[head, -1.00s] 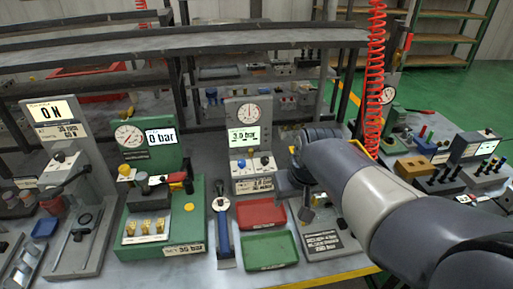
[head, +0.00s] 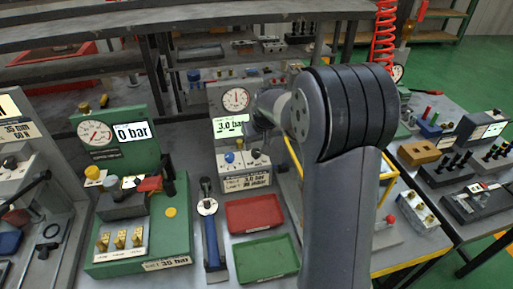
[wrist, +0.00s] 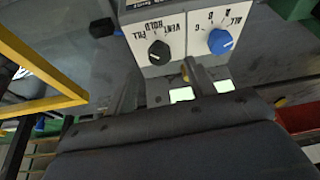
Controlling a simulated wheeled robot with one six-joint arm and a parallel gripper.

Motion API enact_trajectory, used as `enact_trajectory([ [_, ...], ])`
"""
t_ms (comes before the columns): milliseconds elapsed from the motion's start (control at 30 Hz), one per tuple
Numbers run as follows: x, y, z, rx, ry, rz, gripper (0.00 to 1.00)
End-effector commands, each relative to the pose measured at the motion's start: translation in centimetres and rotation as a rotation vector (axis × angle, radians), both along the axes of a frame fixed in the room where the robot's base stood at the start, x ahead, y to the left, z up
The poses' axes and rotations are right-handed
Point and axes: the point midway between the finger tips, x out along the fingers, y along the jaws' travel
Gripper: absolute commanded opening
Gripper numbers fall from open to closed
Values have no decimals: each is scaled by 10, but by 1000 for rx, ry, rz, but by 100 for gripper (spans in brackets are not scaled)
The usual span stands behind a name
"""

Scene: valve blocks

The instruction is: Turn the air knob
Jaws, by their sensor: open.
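The grey valve block (head: 226,141) with a round gauge and a 3.0 bar display stands at mid-table. Its front has a blue knob (head: 229,157) and a black knob (head: 256,153). In the wrist view, upside down, the black knob (wrist: 159,52) has labels reading HOLD, VENT and FILL; the blue knob (wrist: 220,41) has lettering including ALL. I cannot tell which is called the air knob. My gripper (wrist: 161,82) is open and empty, its fingers apart near the panel's edge, touching neither knob. In the head view my arm mostly hides it.
A green block (head: 170,250) with a 0 bar display stands left. A blue-handled tool (head: 212,240), a red tray (head: 253,213) and a green tray (head: 266,259) lie before the grey block. A yellow frame (head: 389,190) stands right, partly behind my arm.

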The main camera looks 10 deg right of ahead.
Motion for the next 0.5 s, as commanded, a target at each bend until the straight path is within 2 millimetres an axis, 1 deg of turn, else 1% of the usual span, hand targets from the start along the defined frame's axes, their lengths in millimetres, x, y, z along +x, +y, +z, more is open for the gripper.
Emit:
enact_trajectory([
  [33, 3, 1, -9, 1, 3, 0, 52],
  [100, 8, 1, -19, 0, 2, 0, 52],
  [200, 13, 2, -30, 0, 0, 1, 52],
  [333, 16, 2, -39, 0, -1, 1, 52],
  [500, 18, 2, -42, 0, -2, 1, 52],
])
